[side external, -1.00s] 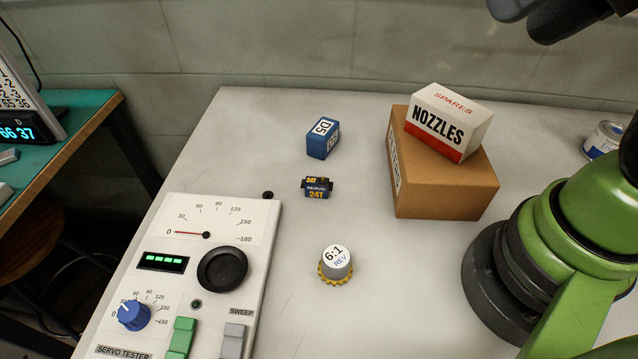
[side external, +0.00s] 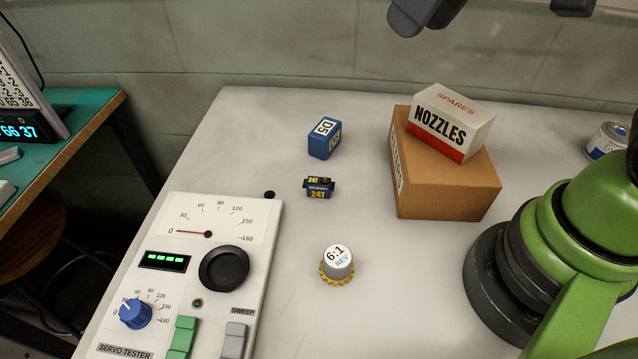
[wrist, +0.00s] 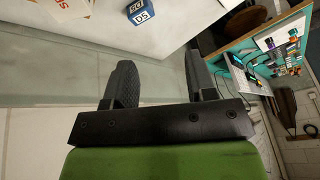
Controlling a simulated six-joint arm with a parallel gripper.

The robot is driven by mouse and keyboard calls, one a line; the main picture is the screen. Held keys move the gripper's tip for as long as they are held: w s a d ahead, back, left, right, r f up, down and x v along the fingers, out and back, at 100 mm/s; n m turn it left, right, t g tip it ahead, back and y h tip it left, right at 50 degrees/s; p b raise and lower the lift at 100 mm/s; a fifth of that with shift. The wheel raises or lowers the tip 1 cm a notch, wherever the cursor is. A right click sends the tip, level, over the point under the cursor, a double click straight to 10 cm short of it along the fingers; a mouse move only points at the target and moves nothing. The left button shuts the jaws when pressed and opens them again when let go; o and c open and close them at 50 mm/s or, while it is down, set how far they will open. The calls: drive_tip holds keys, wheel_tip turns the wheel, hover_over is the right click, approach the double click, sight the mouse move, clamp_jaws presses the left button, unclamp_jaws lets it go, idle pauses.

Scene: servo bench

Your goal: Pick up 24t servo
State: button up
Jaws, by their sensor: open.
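The 24T servo (side external: 319,188) is a small dark block with yellow "24T" lettering. It lies on the grey bench in the side external view, between the blue D5 box (side external: 324,139) and the round 6:1 gear unit (side external: 337,264). My gripper shows in the wrist view (wrist: 160,85) with its two dark fingers apart and nothing between them. In the side external view only part of it shows at the top edge, high above the bench and up and right of the servo. The servo is not visible in the wrist view.
A cardboard box (side external: 446,190) with a white and red NOZZLES box (side external: 452,122) on top stands right of the servo. The servo tester panel (side external: 215,212) lies left. A can (side external: 606,141) stands at the far right. The bench around the servo is clear.

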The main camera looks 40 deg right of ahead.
drive_tip(key=w+a+f+n+g+h, duration=0.1)
drive_tip(key=w+a+f+n+g, duration=0.3)
drive_tip(key=w+f, duration=0.55)
drive_tip(key=n, duration=0.4)
approach(319, 181)
drive_tip(key=shift+w+f+h, duration=0.15)
drive_tip(key=shift+w+h, duration=0.05)
drive_tip(key=shift+h, duration=0.1)
wheel_tip(319, 181, down, 4)
drive_tip(key=shift+f, duration=0.25)
drive_tip(key=shift+s+a+f, duration=0.1)
drive_tip(key=shift+a+f, duration=0.05)
drive_tip(key=shift+f, duration=1.2)
drive_tip(key=shift+s+a+f, duration=0.1)
drive_tip(key=shift+f, duration=1.25)
clamp_jaws()
drive_tip(key=shift+r, duration=0.1)
